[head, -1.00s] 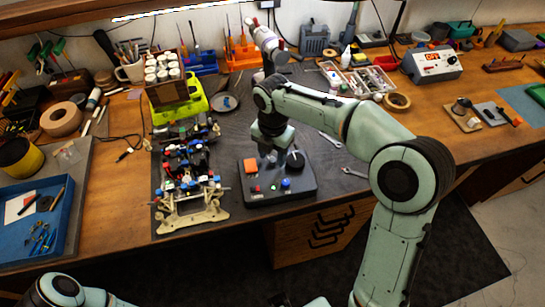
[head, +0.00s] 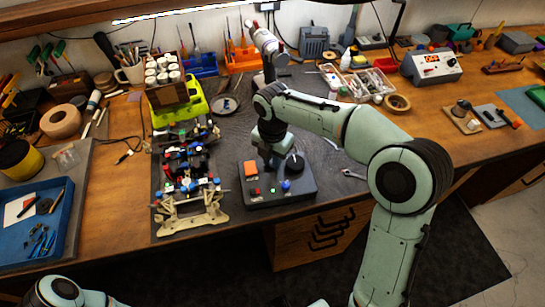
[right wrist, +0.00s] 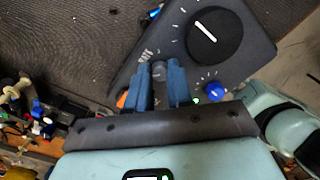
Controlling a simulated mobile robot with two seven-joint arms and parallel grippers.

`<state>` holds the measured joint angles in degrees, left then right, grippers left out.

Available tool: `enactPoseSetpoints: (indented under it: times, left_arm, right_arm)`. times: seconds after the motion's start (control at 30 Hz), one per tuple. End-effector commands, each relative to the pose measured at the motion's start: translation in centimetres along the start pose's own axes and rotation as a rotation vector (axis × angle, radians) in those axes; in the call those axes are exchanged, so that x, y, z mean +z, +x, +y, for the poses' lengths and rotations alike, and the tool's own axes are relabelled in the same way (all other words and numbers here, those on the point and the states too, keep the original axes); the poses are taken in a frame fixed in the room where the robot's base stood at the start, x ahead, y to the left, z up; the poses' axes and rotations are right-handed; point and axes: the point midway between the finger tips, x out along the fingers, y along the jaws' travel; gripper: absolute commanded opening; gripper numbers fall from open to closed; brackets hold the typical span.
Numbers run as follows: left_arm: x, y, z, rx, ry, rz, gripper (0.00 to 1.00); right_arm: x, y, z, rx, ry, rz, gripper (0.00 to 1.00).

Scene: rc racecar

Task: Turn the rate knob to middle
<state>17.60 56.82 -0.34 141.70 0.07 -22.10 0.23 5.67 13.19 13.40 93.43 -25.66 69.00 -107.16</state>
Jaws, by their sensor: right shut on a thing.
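The dark control box (head: 300,196) lies on the grey mat at the bench's front edge. It carries a large black dial (right wrist: 216,33) with a white pointer line, a blue knob (right wrist: 213,90), an orange button (head: 250,169) and small coloured buttons. My right gripper (right wrist: 159,68) is over the box with its blue fingers shut on a small grey knob (right wrist: 158,74), mostly hidden between them. White tick marks and a partly hidden label show beside it. My left gripper is out of view.
A partly built car chassis (head: 188,175) stands just left of the box. Wrenches (head: 353,174) lie to its right. A lime green case (head: 180,107) with a rack of white jars is behind the chassis. A blue tray (head: 30,235) is at far left.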

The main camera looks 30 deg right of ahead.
Motion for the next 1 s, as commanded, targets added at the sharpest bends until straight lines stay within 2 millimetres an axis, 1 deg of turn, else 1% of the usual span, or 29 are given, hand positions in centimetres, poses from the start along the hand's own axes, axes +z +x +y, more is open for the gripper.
enactPoseSetpoints:
  times: [0.27,0.5,0.8,1.0]
  left_arm:
    - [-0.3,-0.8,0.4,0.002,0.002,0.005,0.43]
    - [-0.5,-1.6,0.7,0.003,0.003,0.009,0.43]
    - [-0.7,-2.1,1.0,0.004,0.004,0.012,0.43]
    - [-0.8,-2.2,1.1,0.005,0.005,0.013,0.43]
  right_arm:
    - [0.0,-0.2,0.1,0.001,0.169,-0.001,0.00]
    - [0.0,-0.2,0.1,0.001,0.386,-0.001,0.00]
    - [0.0,-0.1,0.0,0.001,0.629,0.000,0.00]
    - [0.0,-0.1,0.1,0.002,0.741,0.000,0.00]
